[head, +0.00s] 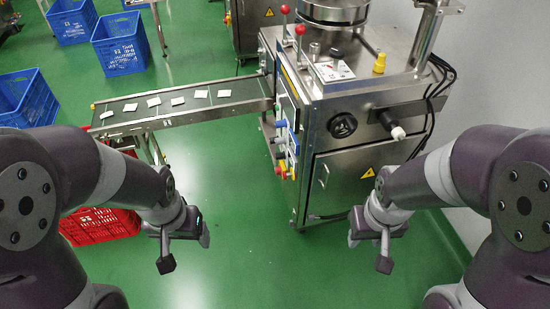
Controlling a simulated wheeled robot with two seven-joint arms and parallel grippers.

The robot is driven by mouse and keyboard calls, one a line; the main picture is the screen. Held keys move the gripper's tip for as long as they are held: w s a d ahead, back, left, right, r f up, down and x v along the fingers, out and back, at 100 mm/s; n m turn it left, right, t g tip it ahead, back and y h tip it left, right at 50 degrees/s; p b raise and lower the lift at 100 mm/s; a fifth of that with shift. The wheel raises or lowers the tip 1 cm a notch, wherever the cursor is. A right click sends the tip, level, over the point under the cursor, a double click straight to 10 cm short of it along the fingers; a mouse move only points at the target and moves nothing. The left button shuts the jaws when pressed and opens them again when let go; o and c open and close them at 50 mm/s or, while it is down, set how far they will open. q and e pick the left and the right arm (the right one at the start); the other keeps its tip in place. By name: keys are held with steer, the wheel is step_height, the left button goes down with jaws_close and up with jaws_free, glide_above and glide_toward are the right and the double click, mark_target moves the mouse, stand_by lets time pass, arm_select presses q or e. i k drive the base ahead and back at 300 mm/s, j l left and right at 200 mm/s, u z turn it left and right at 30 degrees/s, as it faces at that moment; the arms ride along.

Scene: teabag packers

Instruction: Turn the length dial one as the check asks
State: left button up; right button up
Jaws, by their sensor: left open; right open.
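The steel packing machine (310,110) stands in the upper middle of the head view. A round black dial (342,125) sits on its near face. To its right a black shaft with a white tip (397,132) sticks out. I cannot tell which of these is length dial one, and no markings are readable. My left gripper (185,248) is open and empty, low and left of the machine. My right gripper (369,251) is open and empty, below the dial in the picture and apart from the machine.
A conveyor (180,112) with several white teabags runs left from the machine. Blue crates (120,48) stand at the upper left, and a red crate (100,226) is behind my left arm. Red-knobbed levers (285,10) rise from the machine. Green floor (270,270) lies open between my grippers.

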mark_target(281, 156)
steer(key=i+j, duration=0.3)
steer(key=i, duration=0.3)
steer(key=i+j+z, duration=0.1)
steer(key=i+j, duration=0.25)
steer(key=i, duration=0.2)
steer(key=i+j, duration=0.35)
steer(key=i, duration=0.25)
steer(key=l+z, duration=0.05)
